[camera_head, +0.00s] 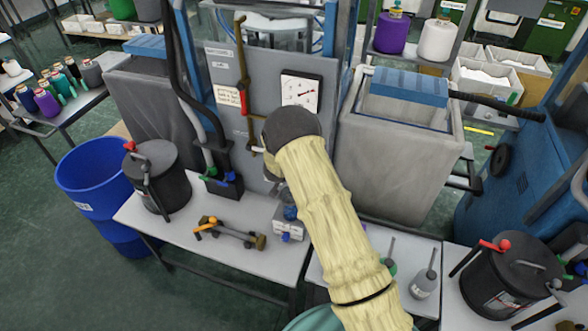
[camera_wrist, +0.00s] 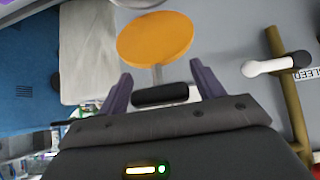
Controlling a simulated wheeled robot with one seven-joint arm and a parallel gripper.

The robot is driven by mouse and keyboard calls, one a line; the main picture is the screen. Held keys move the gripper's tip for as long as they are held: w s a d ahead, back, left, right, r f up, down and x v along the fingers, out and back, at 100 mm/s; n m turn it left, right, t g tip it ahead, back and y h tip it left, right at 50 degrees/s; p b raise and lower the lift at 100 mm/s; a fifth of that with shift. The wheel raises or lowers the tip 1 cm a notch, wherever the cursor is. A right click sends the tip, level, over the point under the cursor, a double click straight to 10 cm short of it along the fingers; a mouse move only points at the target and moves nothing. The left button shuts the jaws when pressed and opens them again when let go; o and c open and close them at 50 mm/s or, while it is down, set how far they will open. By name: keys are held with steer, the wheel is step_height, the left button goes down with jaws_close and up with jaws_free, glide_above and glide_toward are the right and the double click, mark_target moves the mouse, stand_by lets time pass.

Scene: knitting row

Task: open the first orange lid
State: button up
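An orange round disc, which looks like the orange lid (camera_wrist: 155,38), shows at the upper middle of the wrist view. A pale stem runs from it down to a black bar-shaped handle (camera_wrist: 160,95). My gripper (camera_wrist: 160,72) is open, its two purple-grey fingers apart on either side of the stem and handle. I cannot tell whether either finger touches them. In the head view my pale-sleeved arm reaches to the grey panel (camera_head: 262,75), and its dark wrist hides the fingers and the orange disc.
A brass pipe (camera_wrist: 285,90) with a black-and-white lever (camera_wrist: 275,66) stands right of my gripper in the wrist view. Below the panel, a white table (camera_head: 270,262) holds a brass valve piece with an orange handle (camera_head: 207,222) and a black pot (camera_head: 160,178). A blue bin (camera_head: 85,180) stands left.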

steer(key=shift+a+r, duration=0.1)
steer(key=shift+r, duration=0.05)
steer(key=shift+s+a+r, duration=0.15)
steer(key=shift+s+r, duration=0.2)
steer(key=shift+r, duration=0.05)
steer(key=b+v, duration=0.2)
steer(key=v, duration=1.4)
steer(key=shift+s, duration=0.15)
